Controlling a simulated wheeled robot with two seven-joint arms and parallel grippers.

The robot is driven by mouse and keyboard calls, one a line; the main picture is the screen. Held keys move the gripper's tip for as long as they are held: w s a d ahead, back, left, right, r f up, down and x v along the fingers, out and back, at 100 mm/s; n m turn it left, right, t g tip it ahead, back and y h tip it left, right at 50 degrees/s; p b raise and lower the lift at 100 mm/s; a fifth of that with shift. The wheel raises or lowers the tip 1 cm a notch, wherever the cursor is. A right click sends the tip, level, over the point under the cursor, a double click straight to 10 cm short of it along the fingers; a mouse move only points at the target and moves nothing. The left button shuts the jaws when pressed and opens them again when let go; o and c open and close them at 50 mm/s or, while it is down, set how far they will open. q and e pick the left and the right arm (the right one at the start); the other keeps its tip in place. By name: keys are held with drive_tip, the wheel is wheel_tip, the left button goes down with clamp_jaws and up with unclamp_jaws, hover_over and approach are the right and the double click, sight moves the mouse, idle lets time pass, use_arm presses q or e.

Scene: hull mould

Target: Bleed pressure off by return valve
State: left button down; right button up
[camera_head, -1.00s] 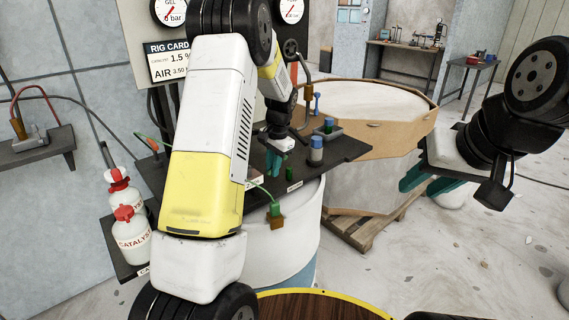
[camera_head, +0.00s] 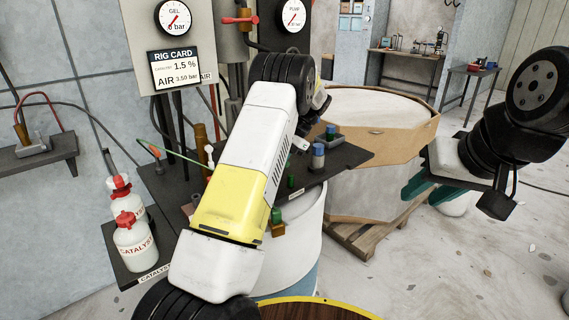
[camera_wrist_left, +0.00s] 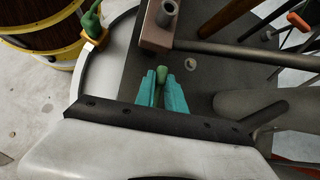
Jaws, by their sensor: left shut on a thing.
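In the left wrist view the teal fingers of my left gripper (camera_wrist_left: 160,86) are shut on a small green piece (camera_wrist_left: 161,73). It is beside a brown block with a pipe (camera_wrist_left: 158,28) over the dark bench. In the head view my left arm hides this gripper. A red lever (camera_head: 240,20) sits on the pipework between the GEL gauge (camera_head: 174,17) and the PUMP gauge (camera_head: 292,14). I cannot tell which part is the return valve. My right gripper (camera_head: 428,189) is open and empty, away from the bench.
The dark bench (camera_head: 340,160) carries a blue-capped jar (camera_head: 318,157). Catalyst bottles (camera_head: 133,240) stand on a shelf at left. A white drum (camera_head: 300,250) is below the bench. A wooden-rimmed mould (camera_head: 415,140) stands behind on a pallet. Open floor lies at right.

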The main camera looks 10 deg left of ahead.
idle(0.3)
use_arm(q)
drive_tip(key=c, duration=1.7)
unclamp_jaws()
drive_tip(key=v, duration=0.7)
drive_tip(key=shift+w+d+r, duration=0.2)
drive_tip(key=shift+r, duration=0.1)
